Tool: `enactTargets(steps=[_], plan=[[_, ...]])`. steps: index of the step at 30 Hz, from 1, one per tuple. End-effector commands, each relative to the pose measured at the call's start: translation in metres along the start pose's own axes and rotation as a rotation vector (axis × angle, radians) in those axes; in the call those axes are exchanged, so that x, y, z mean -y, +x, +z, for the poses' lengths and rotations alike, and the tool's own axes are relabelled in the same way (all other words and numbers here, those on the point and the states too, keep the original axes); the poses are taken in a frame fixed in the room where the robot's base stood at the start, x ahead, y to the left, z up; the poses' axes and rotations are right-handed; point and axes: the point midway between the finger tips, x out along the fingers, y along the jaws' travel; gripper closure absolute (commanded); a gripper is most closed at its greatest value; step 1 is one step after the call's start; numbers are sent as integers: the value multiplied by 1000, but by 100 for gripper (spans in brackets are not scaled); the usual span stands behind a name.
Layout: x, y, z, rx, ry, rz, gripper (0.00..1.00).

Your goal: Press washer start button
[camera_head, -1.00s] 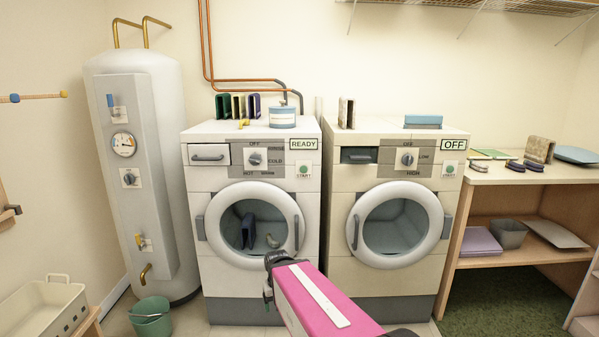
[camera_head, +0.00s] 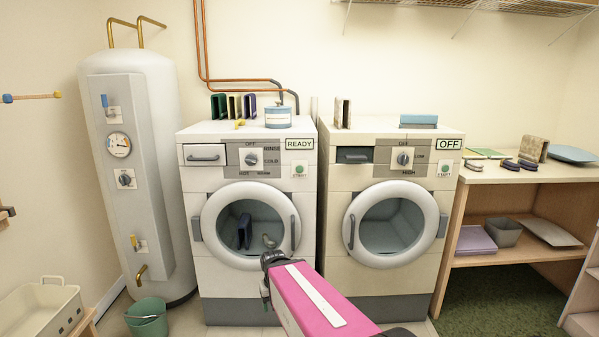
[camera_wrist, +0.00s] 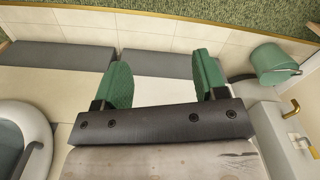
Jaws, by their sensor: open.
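The washer (camera_head: 205,286) stands left of a similar machine, with a "READY" label at its top right. Its green start button (camera_head: 299,169) sits below that label, right of the dial (camera_head: 251,158). The round door looks shut, with dark items visible behind the glass. My gripper (camera_head: 265,293) is low in front of the washer, below its door and well below the button. In the wrist view my gripper (camera_wrist: 165,82) shows two green fingers spread apart with nothing between them. The start button is not visible in the wrist view.
The second machine (camera_head: 335,280), labelled "OFF", has its own green button (camera_head: 443,170). A water heater (camera_head: 160,120) and green bucket (camera_head: 147,318) stand at the left. A wooden shelf unit (camera_head: 460,215) is at the right. A blue-and-white tin (camera_head: 278,118) stands on the washer.

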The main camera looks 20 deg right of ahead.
Motion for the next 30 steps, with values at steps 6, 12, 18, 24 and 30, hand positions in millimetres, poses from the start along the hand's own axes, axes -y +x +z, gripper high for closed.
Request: enactTargets(steps=[6, 12, 18, 24, 30], plan=[[-5, -11, -16, -20, -34, -14, 100], [-22, -45, -54, -79, -135, -46, 100], [-43, -89, -93, -152, -259, -71, 100], [-67, -136, -127, -231, -384, -81, 100], [-92, -188, -157, -314, -514, -76, 100]])
